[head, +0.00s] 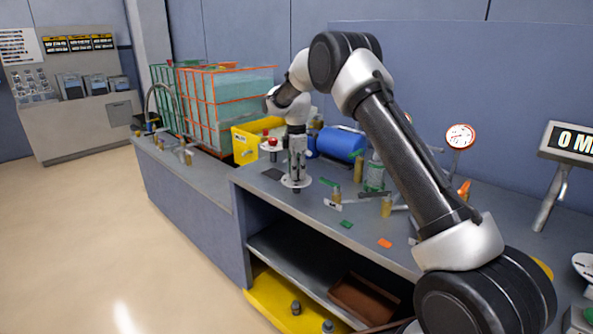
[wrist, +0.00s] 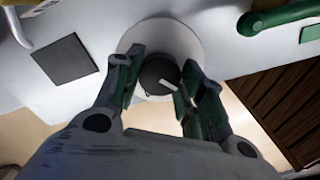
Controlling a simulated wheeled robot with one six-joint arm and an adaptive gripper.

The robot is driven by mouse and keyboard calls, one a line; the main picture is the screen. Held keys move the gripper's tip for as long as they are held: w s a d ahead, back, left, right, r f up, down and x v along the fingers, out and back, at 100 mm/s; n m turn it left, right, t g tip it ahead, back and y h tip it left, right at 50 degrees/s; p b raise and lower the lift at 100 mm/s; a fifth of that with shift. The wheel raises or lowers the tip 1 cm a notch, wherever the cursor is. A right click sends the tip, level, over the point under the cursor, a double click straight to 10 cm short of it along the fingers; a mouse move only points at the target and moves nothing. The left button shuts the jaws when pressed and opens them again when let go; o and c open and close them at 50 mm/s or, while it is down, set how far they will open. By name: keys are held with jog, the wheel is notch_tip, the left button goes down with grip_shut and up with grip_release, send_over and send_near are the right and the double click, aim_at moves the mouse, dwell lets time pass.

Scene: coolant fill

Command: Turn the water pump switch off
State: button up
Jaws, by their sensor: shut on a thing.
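A dark round knob (wrist: 158,74) with a white pointer mark sits on a white round plate (wrist: 185,33) in the wrist view. I take it for the water pump switch. My gripper (wrist: 157,82) points down with one finger on each side of the knob and is shut on it. The pointer mark lies slanted near the right finger. In the head view, my gripper (head: 297,172) is over the white plate (head: 304,184) near the bench's front edge; the knob is mostly hidden there.
A dark square pad (wrist: 64,60) lies left of the plate. A red button (head: 272,142) stands behind it on the left. A yellow box (head: 244,142), a blue cylinder (head: 341,143) and several brass fittings with green handles crowd the bench (head: 318,220). An open shelf lies below.

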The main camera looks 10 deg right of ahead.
dwell(0.4)
jog(key=o, duration=1)
notch_tip(320, 180, up, 12)
